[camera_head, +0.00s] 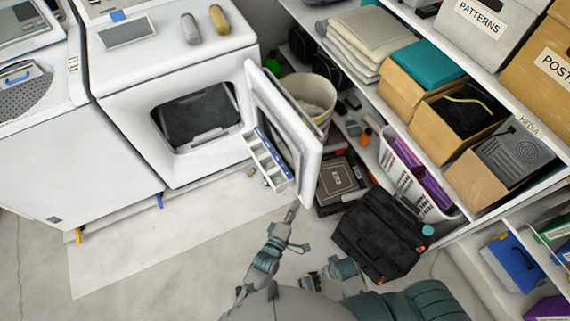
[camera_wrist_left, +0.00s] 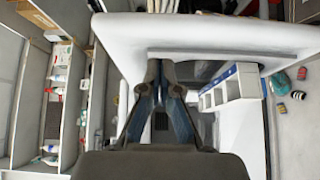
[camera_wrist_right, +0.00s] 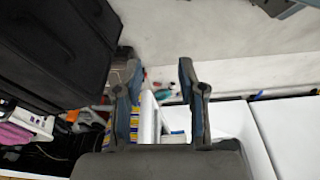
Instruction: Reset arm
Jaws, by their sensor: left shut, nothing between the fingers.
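My left gripper (camera_head: 292,211) is shut and empty, pointing at the lower edge of the open white machine door (camera_head: 308,150). In the left wrist view its fingers (camera_wrist_left: 160,72) meet in front of the door, with the door's white rim across the top. I cannot tell whether the fingertips touch the door.
The white front-loading machine (camera_head: 180,90) stands open at left. Clear floor (camera_head: 150,250) lies at lower left.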

